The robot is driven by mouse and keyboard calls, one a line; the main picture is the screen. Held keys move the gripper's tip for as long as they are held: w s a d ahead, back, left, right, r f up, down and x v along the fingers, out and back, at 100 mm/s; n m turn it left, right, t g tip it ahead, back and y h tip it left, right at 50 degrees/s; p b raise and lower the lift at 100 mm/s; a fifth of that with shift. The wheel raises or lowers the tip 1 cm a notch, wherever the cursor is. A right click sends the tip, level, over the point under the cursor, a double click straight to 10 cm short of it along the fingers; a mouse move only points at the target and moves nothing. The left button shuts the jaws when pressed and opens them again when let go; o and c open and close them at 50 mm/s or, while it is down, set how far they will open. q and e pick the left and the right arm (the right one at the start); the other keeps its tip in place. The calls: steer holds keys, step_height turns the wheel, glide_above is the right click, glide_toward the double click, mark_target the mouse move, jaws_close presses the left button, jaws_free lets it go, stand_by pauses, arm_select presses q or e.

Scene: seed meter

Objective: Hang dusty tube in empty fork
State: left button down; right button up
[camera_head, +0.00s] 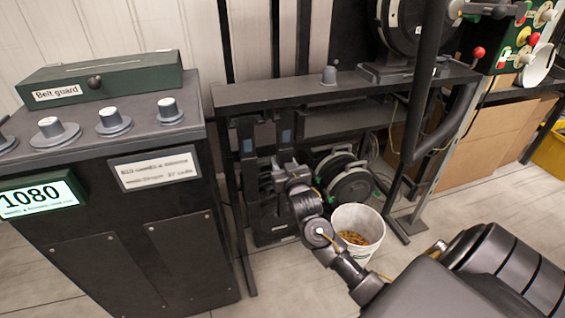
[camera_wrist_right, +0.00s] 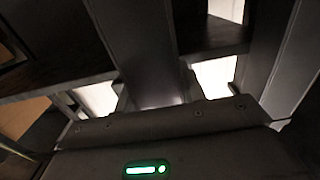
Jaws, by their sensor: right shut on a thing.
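My right arm reaches from the lower right under the dark bench in the head view. Its gripper (camera_head: 268,180) is at two dark upright tube-like parts, a left one (camera_head: 247,145) and a right one (camera_head: 285,133), each with a bluish band. In the right wrist view my gripper (camera_wrist_right: 153,98) is shut on a dark tube (camera_wrist_right: 145,45) that runs upward between the fingers. Which of the two upright parts it is, I cannot tell. Dust on it and the empty fork cannot be made out. My left gripper is not in view.
The bench (camera_head: 290,94) and its legs frame the gripper closely. A black control cabinet (camera_head: 110,200) stands to the left. A white bucket (camera_head: 358,229) with grain and a round dark unit (camera_head: 345,180) are to the right. Some floor is clear in front.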

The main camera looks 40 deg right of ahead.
steer(key=shift+f, duration=0.25)
steer(key=o, duration=1.2)
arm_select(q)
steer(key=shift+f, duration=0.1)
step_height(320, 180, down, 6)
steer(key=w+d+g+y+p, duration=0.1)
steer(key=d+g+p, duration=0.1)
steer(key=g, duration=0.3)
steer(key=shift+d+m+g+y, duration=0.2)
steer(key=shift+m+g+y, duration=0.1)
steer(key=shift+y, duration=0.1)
arm_select(e)
steer(key=shift+v, duration=5.4)
